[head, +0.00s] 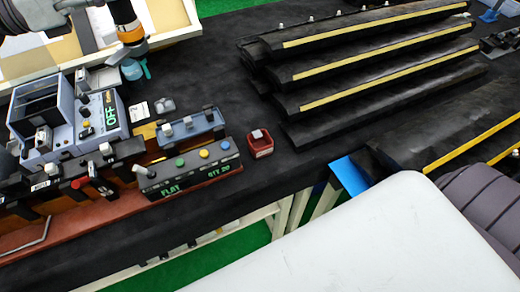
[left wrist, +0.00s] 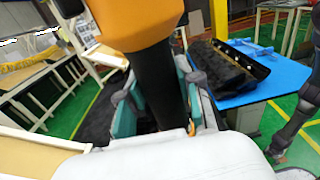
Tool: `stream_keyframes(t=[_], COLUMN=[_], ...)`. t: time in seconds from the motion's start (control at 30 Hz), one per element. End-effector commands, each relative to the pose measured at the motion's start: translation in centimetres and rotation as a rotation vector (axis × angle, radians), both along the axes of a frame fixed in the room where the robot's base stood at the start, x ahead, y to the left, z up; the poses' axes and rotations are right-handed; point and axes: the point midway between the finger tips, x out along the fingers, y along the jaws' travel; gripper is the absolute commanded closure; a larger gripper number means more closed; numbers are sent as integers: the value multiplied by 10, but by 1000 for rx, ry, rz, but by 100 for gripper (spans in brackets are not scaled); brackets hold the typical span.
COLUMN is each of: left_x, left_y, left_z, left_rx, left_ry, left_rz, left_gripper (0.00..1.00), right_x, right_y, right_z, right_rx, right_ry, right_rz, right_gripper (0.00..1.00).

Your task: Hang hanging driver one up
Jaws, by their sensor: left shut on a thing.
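In the left wrist view my left gripper (left wrist: 165,112) has its teal fingers closed on either side of a dark shaft. The shaft belongs to the driver (left wrist: 166,75), whose wide orange part (left wrist: 135,20) fills the top of the picture. In the head view a black, orange and grey assembly (head: 130,33) with a teal tip hangs at the upper left, above the bench. I cannot tell there which part is driver. No hanger is clearly visible. My right gripper is not seen.
Bare bench lies between box and trims. A blue table (left wrist: 265,75) stands farther off.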

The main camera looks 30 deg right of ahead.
Motion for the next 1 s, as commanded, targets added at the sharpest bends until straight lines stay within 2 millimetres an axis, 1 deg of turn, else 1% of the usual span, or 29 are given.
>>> stream_keyframes(t=[0.03, 0.27, 0.5, 0.6, 0.77, 1.0], left_x=[5, 25, 46, 54, 65, 74], left_y=[12, 64, 117, 138, 167, 190], left_z=[-3, -1, 2, 3, 4, 3], left_rx=[-1, -2, -3, -2, -3, -2], left_ry=[0, 0, 1, 0, 1, 0], left_rz=[4, 4, 4, 4, 3, 1], left_gripper=[100, 100, 100, 100, 100, 100], right_x=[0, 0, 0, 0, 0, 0], right_y=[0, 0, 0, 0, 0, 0], right_z=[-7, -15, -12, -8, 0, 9], right_rx=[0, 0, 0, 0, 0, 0], right_ry=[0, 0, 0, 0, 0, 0], right_rz=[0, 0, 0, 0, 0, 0], right_gripper=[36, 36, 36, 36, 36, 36])
